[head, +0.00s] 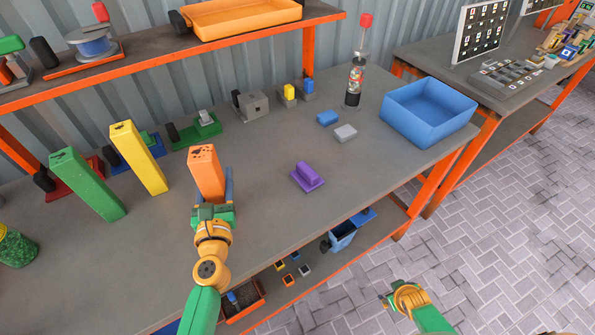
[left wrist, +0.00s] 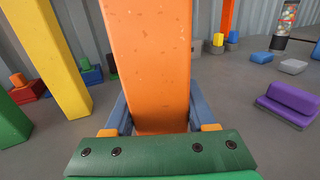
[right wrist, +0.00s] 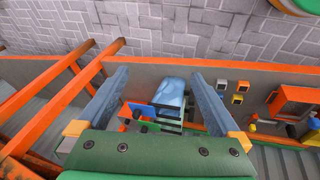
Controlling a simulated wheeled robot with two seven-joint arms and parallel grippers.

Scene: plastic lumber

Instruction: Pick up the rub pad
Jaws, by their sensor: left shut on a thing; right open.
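A purple block with a raised grip on a flat base, which looks like the rub pad (head: 307,176), lies on the grey workbench (head: 270,215) right of my left gripper. It also shows at the right of the left wrist view (left wrist: 290,103). My left gripper (head: 212,187) is shut on an orange plank (head: 206,170), one finger on each side of its lower part. The plank stands upright; whether its foot touches the bench is hidden. My right gripper (head: 388,300) is open and empty, beyond the bench's front edge. The right wrist view shows nothing between its fingers (right wrist: 158,78).
Green (head: 88,184) and yellow (head: 138,158) planks stand left of the orange one. A grey block (head: 345,133), a blue block (head: 327,118), a bead-filled cylinder (head: 355,82) and a blue bin (head: 428,112) are farther back right. The bench around the purple pad is clear.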

